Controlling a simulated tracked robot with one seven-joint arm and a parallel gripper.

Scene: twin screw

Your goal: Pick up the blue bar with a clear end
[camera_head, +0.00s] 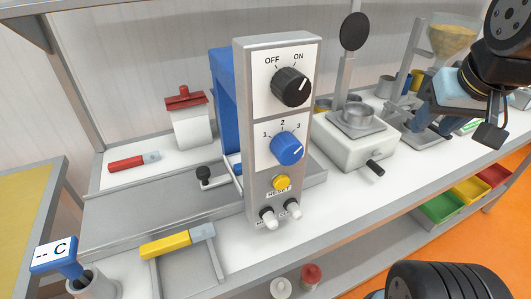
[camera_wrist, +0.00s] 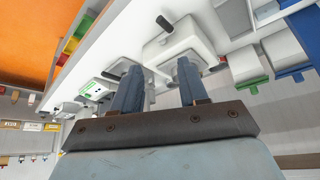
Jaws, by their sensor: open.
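I cannot make out a whole blue bar with a clear end in either view. A small blue piece (camera_head: 236,162) shows at the left edge of the control panel in the head view; most of it is hidden and I cannot tell what it is. A red bar (camera_head: 126,164) and a yellow bar (camera_head: 166,245), each with a grey-looking clear end, lie to the left. My gripper (camera_head: 431,124) hangs at the right, far from these bars. In the wrist view my gripper (camera_wrist: 160,68) has its two blue fingers apart with nothing held between them.
A red-lidded white container (camera_head: 190,122) stands behind. Green, yellow and red bins (camera_head: 440,207) sit below the bench.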

